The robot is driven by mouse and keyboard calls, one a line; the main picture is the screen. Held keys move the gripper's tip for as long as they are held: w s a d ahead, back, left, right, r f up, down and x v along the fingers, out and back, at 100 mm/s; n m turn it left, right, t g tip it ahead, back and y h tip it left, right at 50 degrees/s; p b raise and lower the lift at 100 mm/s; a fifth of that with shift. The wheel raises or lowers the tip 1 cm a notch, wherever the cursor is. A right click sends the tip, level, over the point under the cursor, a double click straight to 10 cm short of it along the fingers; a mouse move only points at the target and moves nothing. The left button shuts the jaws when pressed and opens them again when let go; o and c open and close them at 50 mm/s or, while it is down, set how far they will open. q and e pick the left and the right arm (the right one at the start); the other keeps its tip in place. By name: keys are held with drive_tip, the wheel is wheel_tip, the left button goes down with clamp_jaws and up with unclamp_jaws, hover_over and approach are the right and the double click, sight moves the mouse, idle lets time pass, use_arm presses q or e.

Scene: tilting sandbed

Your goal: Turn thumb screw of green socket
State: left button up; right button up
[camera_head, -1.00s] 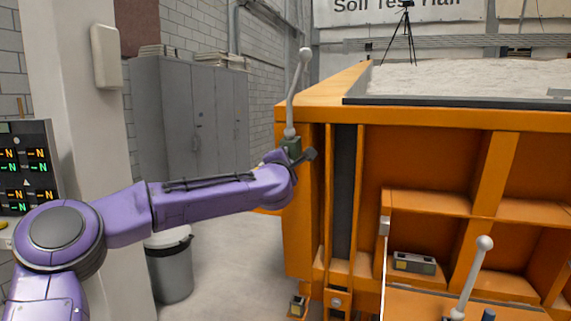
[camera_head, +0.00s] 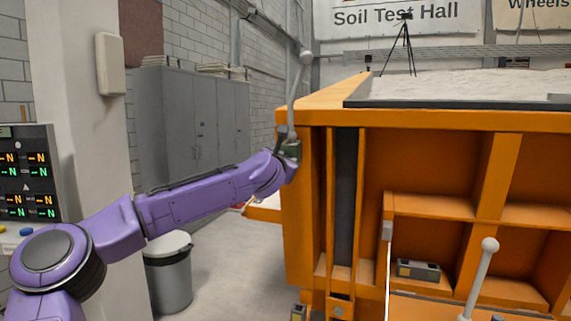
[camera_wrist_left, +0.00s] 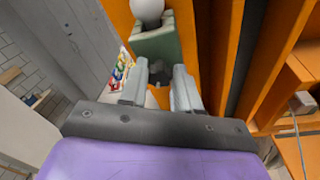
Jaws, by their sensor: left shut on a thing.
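The green socket (camera_head: 293,149) is on the left corner of the orange sandbed frame. A grey lever (camera_head: 298,95) with a ball knob stands upright in it. In the left wrist view the socket (camera_wrist_left: 160,42) is straight ahead, with the lever's pale lower part (camera_wrist_left: 147,11) above it. My left gripper (camera_head: 287,157) is at the socket. In the wrist view its two grey fingers (camera_wrist_left: 160,88) are on either side of the dark thumb screw (camera_wrist_left: 157,70) on the socket's near face, shut on it. The screw is mostly hidden in the head view. My right gripper is not in view.
The orange sandbed (camera_head: 430,120) fills the right side, with a second ball-knobbed lever (camera_head: 480,275) at lower right. A bin (camera_head: 168,275), a pillar (camera_head: 75,100) and grey cabinets (camera_head: 190,120) stand at left. Floor between bin and sandbed is clear.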

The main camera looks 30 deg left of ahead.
use_arm(q)
drive_tip(key=shift+f, duration=0.1)
idle(0.4)
drive_tip(key=o, duration=1)
drive_tip(key=b+v, duration=0.4)
drive_tip(key=v, duration=0.6)
drive_tip(key=shift+s, duration=0.25)
